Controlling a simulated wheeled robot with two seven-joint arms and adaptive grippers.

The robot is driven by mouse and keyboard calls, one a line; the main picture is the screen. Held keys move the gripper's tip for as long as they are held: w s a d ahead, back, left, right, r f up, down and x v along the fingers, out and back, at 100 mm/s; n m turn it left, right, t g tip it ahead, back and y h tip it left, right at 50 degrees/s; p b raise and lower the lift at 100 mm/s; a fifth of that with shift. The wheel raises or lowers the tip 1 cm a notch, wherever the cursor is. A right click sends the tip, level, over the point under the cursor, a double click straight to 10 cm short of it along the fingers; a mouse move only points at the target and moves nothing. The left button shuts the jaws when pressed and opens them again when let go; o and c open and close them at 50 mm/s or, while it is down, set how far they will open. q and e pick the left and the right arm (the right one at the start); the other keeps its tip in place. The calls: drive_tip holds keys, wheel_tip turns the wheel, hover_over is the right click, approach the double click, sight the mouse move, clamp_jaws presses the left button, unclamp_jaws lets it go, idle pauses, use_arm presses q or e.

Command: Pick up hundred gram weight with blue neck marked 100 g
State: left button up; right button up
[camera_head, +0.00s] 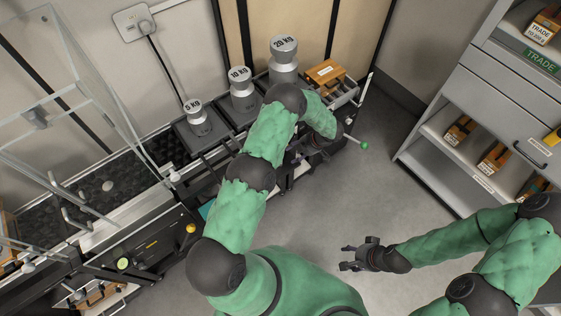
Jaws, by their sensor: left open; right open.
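I cannot make out a hundred gram weight with a blue neck in this view. My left arm reaches up and bends over the front of the weighing bench. My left gripper (293,158) is open beside the bench's dark front edge, partly lost against it. My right gripper (345,258) is open and empty above the bare grey floor, well away from the bench and the shelves.
Large silver weights marked 5 KG (198,118), 10 KG (241,88) and 20 KG (283,62) stand along the bench. A wooden box (325,72) sits at its right end. A glass-sided balance (75,95) is left. Shelves (455,170) hold wooden boxes.

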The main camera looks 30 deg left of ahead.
use_arm(q)
drive_tip(key=b+x, duration=0.1)
drive_tip(key=x, duration=0.4)
drive_tip(key=shift+a+f, duration=0.1)
drive_tip(key=shift+f, duration=0.15)
drive_tip(key=b+x, duration=0.2)
drive_tip(key=x, duration=0.3)
drive_tip(key=shift+s+a+r, duration=0.1)
drive_tip(key=shift+r, duration=0.05)
clamp_jaws()
